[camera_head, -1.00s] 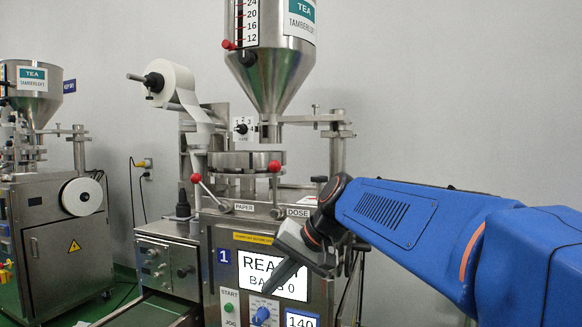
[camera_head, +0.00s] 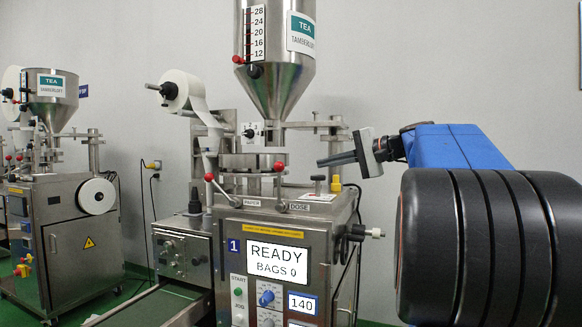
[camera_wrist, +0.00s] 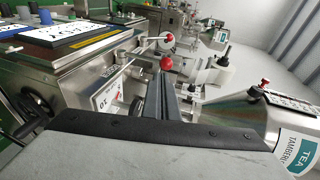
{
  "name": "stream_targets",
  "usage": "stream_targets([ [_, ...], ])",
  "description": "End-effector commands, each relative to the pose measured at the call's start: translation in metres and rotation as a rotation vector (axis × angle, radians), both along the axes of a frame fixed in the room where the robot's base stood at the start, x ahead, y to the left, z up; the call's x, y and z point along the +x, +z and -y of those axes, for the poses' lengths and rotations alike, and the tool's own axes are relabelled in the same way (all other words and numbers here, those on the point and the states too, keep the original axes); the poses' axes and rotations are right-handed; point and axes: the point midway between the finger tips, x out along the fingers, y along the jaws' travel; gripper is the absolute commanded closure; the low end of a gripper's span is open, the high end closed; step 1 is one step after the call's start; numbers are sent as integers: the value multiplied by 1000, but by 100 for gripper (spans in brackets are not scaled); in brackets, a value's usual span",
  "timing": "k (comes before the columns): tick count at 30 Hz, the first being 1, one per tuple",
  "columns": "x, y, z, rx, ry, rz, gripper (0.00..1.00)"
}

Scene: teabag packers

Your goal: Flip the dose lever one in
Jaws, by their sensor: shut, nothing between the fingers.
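The dose lever stands on machine one, above the DOSE label. Its red ball (camera_head: 278,167) is up and its rod is close to upright. The paper lever (camera_head: 209,177) beside it leans left. My gripper (camera_head: 321,163) is shut and empty, to the right of the dose lever's ball at about the same height in the picture, with a gap between them. In the wrist view, the shut fingers (camera_wrist: 161,88) point towards a larger red ball (camera_wrist: 166,63), which seems to be the dose lever's. A second red ball (camera_wrist: 169,37) shows beyond it. No contact is visible.
The steel tea hopper (camera_head: 275,70) rises above the machine. The READY screen (camera_head: 275,261) and knobs are on its front. A yellow part (camera_head: 336,183) stands on the top right and a black-handled side shaft (camera_head: 356,233) sticks out. A second machine (camera_head: 62,235) is at left.

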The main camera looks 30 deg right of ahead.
Motion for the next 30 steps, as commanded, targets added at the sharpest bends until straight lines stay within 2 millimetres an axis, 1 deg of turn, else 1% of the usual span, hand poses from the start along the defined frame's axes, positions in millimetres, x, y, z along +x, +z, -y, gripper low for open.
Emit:
stream_targets([
  [1,0,5,8,8,-6,12,100],
  [5,0,13,16,20,-11,29,100],
  [15,0,14,17,22,-11,33,100],
  [19,3,14,15,22,-11,33,100],
  [23,12,11,10,22,-8,32,100],
  [30,41,5,-6,22,-7,32,100],
])
